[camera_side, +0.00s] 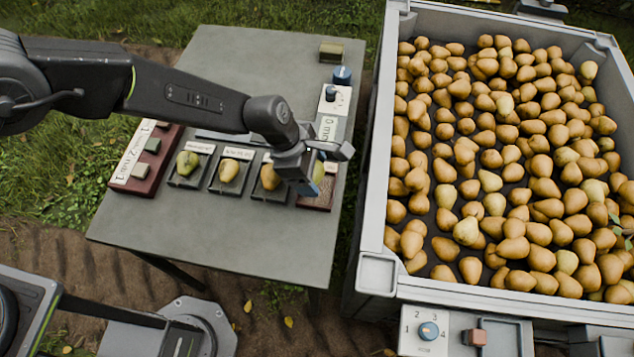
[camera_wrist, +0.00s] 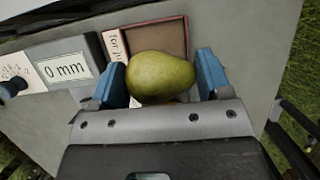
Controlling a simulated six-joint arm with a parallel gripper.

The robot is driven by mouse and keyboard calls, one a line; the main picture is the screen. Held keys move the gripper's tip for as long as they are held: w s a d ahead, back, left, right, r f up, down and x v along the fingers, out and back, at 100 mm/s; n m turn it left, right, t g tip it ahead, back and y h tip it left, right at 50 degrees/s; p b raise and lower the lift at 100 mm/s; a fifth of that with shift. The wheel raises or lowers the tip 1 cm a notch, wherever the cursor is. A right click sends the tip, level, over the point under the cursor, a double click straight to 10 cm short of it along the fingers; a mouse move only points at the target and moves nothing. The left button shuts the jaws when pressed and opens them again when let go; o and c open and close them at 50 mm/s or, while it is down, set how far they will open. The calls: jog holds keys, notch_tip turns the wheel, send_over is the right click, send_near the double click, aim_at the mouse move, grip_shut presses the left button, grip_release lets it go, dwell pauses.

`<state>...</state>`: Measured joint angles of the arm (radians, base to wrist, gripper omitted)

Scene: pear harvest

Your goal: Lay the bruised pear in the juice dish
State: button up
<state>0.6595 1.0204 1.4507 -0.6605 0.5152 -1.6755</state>
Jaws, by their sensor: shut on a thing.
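My gripper (camera_side: 308,182) is shut on a yellow-green pear (camera_wrist: 160,75), held between two blue fingers in the wrist view. In the side view only a sliver of this pear (camera_side: 318,173) shows beside the fingers. No bruise is clear on its visible side. A reddish-brown, square-rimmed dish (camera_wrist: 184,31) lies just beyond the pear in the wrist view. The pear covers the dish's near part. In the side view the dish (camera_side: 318,203) is under my gripper at the right end of the row. I cannot tell whether pear and dish touch.
Three dark trays left of the dish hold a green pear (camera_side: 187,163), a yellow pear (camera_side: 229,171) and a brownish pear (camera_side: 269,177). A red block rack (camera_side: 145,160) is farther left. A "0 mm" gauge (camera_wrist: 66,67) stands beside the dish. A pear-filled bin (camera_side: 371,200) is right.

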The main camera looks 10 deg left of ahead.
jog(key=shift+s+d+f, duration=0.15)
jog(key=shift+d+f, duration=0.25)
jog(key=shift+d, duration=0.2)
jog(key=shift+f, duration=1.95)
jog(key=shift+f, duration=0.1)
jog(key=o, duration=1)
jog(key=shift+c, duration=0.2)
jog(key=v, duration=1.2)
